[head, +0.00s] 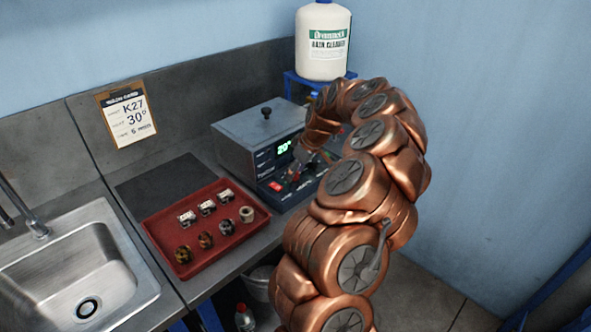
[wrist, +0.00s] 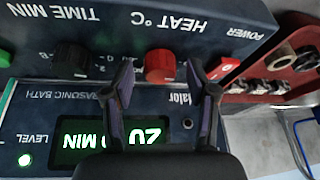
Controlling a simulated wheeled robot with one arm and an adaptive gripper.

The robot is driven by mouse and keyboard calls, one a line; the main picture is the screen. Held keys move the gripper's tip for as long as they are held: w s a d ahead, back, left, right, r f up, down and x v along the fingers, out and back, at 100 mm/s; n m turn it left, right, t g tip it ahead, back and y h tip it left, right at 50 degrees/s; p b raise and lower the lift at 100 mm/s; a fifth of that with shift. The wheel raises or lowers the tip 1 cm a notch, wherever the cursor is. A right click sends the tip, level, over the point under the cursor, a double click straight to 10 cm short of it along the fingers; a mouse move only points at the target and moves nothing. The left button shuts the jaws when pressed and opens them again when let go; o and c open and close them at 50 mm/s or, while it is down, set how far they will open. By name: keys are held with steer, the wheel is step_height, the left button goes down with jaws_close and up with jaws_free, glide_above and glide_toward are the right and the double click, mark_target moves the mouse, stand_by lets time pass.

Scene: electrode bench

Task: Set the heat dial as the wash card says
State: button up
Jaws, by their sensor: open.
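The wash card (head: 127,114) hangs on the back panel and reads K27, 30° and what looks like 5 min. The ultrasonic bath (head: 262,140) is a grey box with a dark front panel; its green display (head: 284,148) reads about 20°. In the wrist view, which is upside down, the red heat dial (wrist: 160,66) lies under the HEAT °C label. My gripper (wrist: 160,72) is open, its two fingers standing on either side of the dial with visible gaps. The wrist view also shows the display (wrist: 110,134), partly hidden by my gripper. The dial's pointer is not clear.
A black time dial (wrist: 72,58) sits left of the heat dial in the wrist view, and a red power switch (wrist: 223,70) sits right. A red tray (head: 160,232) of small parts lies beside the bath. A white cleaner jug (head: 322,42) stands behind; a sink (head: 80,270) is left.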

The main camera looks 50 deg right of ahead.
jaws_close()
stand_by(0.3)
steer(key=shift+f+b, duration=0.15)
steer(key=shift+b, duration=0.45)
steer(key=shift+f+m+h+b, duration=0.1)
steer(key=shift+m+h+b, duration=0.2)
steer(key=shift+m+b, duration=0.6)
steer(key=m+b, duration=0.1)
steer(key=b, duration=0.2)
steer(key=shift+f+h, duration=0.1)
steer(key=shift+h, duration=0.2)
steer(key=m+h+b, duration=0.1)
steer(key=m+b, duration=0.2)
steer(key=b, duration=0.2)
steer(key=shift+a, duration=0.1)
steer(key=shift+r+m+h+b, duration=0.35)
steer(key=shift+m+h+b, duration=0.05)
steer(key=shift+m+b, duration=0.6)
steer(key=shift+r, duration=0.1)
